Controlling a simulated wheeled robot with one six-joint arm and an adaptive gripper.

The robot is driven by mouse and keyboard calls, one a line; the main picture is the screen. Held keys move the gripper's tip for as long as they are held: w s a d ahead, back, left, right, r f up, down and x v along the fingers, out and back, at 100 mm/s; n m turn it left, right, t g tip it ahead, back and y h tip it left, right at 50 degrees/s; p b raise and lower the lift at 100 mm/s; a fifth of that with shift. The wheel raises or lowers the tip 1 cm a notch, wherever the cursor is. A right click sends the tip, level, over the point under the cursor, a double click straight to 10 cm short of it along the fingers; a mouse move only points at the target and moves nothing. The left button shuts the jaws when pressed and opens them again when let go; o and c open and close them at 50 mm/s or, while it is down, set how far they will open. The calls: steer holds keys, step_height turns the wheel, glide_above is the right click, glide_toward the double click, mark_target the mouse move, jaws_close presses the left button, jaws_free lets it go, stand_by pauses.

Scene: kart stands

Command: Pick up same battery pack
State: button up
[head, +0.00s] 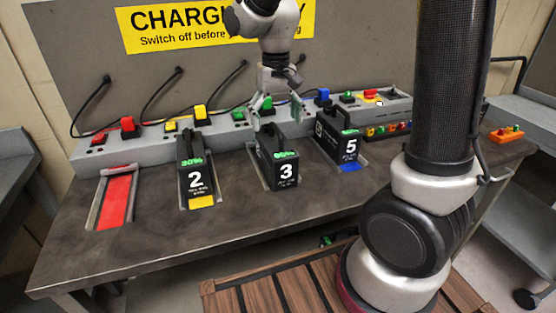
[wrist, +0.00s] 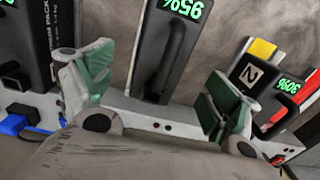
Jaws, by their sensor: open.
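Three black battery packs stand in slots on the bench. Pack 2 (head: 196,180) reads 30% and sits over a yellow strip. Pack 3 (head: 286,171) is in the middle and reads 95% in the wrist view. Pack 5 (head: 345,146) is at the right over a blue strip; its reading is too small to tell. My gripper (head: 267,106) is open and empty above the rear of pack 3. In the wrist view the green-padded fingers of my gripper (wrist: 157,92) are apart, either side of pack 3 (wrist: 172,45) and its handle; contact is not visible.
The slot with the red strip (head: 116,201) at the left is empty. A grey charger rail (head: 157,147) with coloured plugs and cables runs behind the packs. Pack 2 (wrist: 250,75) is close to the right finger in the wrist view. The front bench top (head: 140,250) is clear.

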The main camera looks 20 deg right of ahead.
mark_target(275, 140)
steer(key=f, duration=0.8)
steer(key=shift+s+a, duration=0.15)
steer(key=shift+s, duration=0.05)
steer(key=shift+r, duration=0.1)
jaws_close()
